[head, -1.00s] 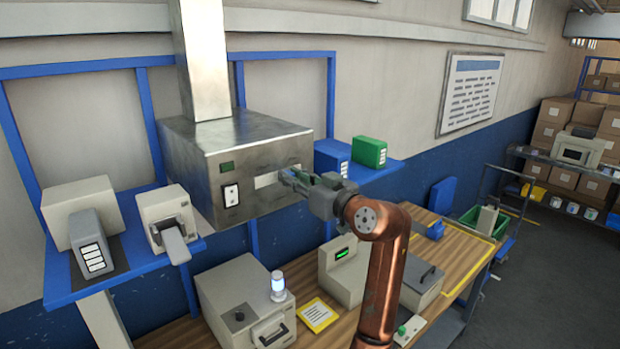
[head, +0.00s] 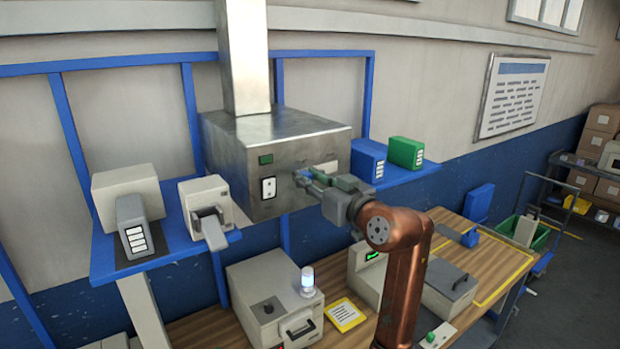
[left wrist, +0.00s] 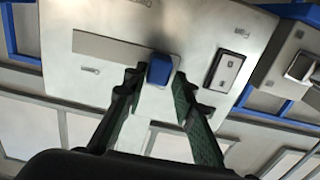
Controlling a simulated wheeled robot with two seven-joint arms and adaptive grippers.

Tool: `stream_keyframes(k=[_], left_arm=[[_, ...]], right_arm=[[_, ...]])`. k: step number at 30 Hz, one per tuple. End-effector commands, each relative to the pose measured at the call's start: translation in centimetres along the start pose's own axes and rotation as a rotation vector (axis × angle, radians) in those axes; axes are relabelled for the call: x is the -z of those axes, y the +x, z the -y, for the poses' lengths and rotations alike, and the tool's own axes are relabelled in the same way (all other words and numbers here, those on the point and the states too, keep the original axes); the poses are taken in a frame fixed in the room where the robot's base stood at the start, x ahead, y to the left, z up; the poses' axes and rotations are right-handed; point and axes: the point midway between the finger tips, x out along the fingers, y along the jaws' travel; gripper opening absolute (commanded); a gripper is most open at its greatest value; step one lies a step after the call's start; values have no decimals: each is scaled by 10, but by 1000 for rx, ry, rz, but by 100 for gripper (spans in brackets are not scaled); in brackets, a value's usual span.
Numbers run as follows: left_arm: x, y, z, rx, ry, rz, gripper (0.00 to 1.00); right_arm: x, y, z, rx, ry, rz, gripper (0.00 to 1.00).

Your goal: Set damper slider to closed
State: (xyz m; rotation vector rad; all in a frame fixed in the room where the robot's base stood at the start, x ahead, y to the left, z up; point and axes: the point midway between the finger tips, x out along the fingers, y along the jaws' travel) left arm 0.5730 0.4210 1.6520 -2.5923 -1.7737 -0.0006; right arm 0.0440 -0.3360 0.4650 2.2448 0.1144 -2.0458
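The damper slider is a blue knob (left wrist: 160,70) on a pale slot plate (left wrist: 105,48) on the front of a metal hood (head: 290,150). In the head view the knob is at the plate's left end, near the switch panel, mostly hidden by my gripper. The bare plate (head: 332,167) shows to the right. My left gripper (head: 306,176) is at the hood front. In the left wrist view its fingers stand close on both sides of the knob, apparently shut on it. My right gripper is not in view.
A switch panel (head: 268,188) is left of the slider. Blue and green boxes (head: 405,152) stand on the shelf at right. Grey devices stand on the left shelf (head: 165,250). The wooden bench (head: 190,335) below holds machines and a lamp (head: 307,280).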

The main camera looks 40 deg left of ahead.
Motion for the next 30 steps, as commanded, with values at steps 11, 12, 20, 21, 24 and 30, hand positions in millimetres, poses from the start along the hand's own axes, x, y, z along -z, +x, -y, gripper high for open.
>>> stream_keyframes(k=[11, 12, 20, 21, 24, 30], left_arm=[[0, 0, -1, -1, 0, 0, 36], [0, -1, -1, -2, 0, 0, 36], [-1, -32, -2, -5, 0, 0, 36], [-1, -40, -2, -4, 0, 0, 36], [-1, -62, -2, -4, 1, 0, 36], [-1, -99, -2, -4, 1, 0, 36]], right_arm=[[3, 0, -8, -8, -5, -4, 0], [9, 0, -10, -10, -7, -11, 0], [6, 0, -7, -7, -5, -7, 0], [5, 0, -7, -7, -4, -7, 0], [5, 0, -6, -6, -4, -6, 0], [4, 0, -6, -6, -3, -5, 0]])
